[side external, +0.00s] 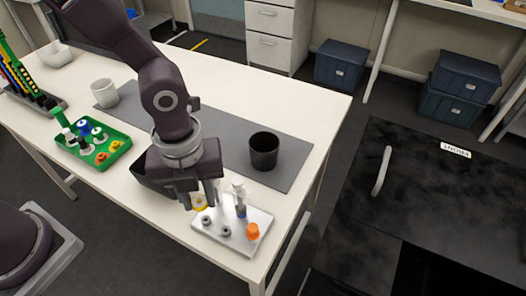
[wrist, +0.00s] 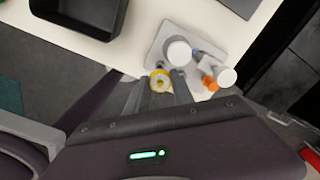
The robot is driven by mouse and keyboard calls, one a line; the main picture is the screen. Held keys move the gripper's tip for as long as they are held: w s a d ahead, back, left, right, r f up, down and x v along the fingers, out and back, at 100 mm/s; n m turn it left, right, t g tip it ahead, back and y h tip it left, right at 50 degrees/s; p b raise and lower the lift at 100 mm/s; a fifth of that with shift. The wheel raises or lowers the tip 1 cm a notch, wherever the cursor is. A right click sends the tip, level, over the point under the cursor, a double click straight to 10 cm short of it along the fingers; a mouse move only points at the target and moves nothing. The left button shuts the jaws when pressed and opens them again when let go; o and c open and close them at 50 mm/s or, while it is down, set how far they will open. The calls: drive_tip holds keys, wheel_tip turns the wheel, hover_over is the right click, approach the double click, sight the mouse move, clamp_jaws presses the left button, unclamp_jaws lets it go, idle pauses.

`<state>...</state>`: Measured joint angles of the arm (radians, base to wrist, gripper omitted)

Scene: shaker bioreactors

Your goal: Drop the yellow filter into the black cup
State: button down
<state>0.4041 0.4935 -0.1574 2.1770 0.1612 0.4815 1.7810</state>
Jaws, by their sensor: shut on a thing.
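The yellow filter (side external: 199,202) is a small ring-like piece with a pale centre. It sits between the fingers of my gripper (side external: 198,197), at the left corner of a white tray. In the wrist view the yellow filter (wrist: 159,76) shows between the two fingertips of my gripper (wrist: 160,86), which is shut on it. Whether it touches the tray is hard to tell. The black cup (side external: 264,152) stands upright on the grey mat, behind and to the right of my gripper. The cup is not in the wrist view.
The white tray (side external: 231,244) holds pale bottles, grey caps and an orange cap (side external: 253,231). A black bin (side external: 146,172) is left of my gripper, partly hidden. A green tray (side external: 88,160) and a white mug (side external: 104,92) are farther left. The grey mat (side external: 222,128) has free room.

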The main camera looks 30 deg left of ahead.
idle(0.3)
wheel_tip(320, 180, up, 16)
drive_tip(key=w+d, duration=0.2)
drive_tip(key=w, duration=0.9)
drive_tip(key=w+d, duration=0.2)
drive_tip(key=w, duration=0.8)
wheel_tip(320, 180, down, 11)
drive_tip(key=shift+d+f, duration=0.2)
drive_tip(key=c, duration=1)
unclamp_jaws()
